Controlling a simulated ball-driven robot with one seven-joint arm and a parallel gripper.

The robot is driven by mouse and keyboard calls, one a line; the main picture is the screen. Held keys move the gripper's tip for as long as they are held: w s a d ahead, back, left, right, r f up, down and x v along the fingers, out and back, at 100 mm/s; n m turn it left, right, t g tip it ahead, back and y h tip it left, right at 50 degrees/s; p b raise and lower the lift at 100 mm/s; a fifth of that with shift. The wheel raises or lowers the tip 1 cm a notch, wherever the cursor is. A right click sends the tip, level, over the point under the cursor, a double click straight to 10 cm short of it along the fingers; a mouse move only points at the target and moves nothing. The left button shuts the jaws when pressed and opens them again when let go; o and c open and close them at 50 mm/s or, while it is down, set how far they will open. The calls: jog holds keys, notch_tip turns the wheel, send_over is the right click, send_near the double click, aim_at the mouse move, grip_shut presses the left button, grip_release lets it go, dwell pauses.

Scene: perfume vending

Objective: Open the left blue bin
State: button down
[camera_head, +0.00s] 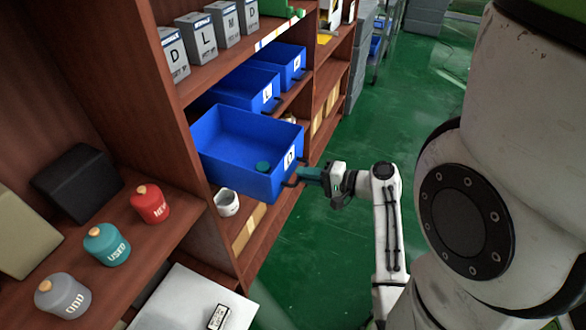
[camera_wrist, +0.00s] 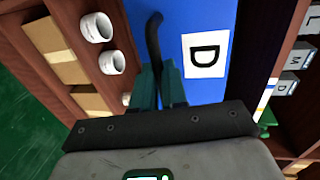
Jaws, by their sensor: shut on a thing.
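The left blue bin (camera_head: 236,153), with a white "D" label, is pulled well out of the shelf in the head view, its open top showing. In the wrist view the bin's blue front (camera_wrist: 190,30) fills the upper middle, with a black handle (camera_wrist: 154,40) beside the label. My gripper (camera_head: 302,173) is at the bin's front; in the wrist view its teal fingers (camera_wrist: 160,85) are shut on the handle.
Two more blue bins (camera_head: 240,92) (camera_head: 284,63) sit farther along the shelf. Grey boxes (camera_head: 205,38) stand on the shelf above. Red, teal and grey bottles (camera_head: 107,245) stand at lower left. A white cup (camera_head: 227,202) is below the bin. Green floor (camera_head: 330,265) is clear beside the shelf.

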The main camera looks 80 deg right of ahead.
jog(key=shift+s+a, duration=0.15)
jog(key=shift+s, duration=0.35)
jog(key=c, duration=1.2)
grip_release()
jog(key=shift+o, duration=0.2)
jog(key=b+v, duration=0.1)
jog(key=v, duration=0.9)
jog(key=shift+s, duration=0.35)
